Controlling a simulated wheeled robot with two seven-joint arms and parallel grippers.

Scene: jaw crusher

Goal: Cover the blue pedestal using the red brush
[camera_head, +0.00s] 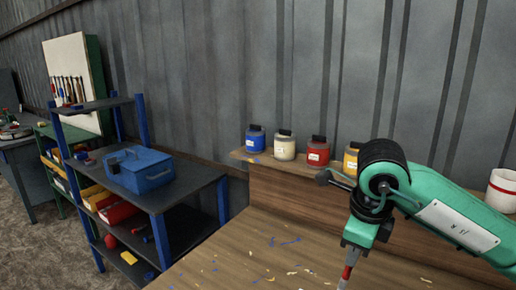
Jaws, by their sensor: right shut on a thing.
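My right gripper (354,247) is at the lower right, over the wooden workbench. It points down and is shut on a thin upright tool with a red part, which looks like the red brush (347,272). The brush's lower end runs to the bottom edge of the picture, so its tip cannot be made out clearly. I see no blue pedestal in this view. My left gripper is not in view.
The wooden bench (235,262) has paint flecks. Blue (255,141), white (285,148), red (317,153) and yellow (350,162) paint jars stand on its back ledge. A white pot (502,190) is at right. A shelf with a blue toolbox (140,170) stands left.

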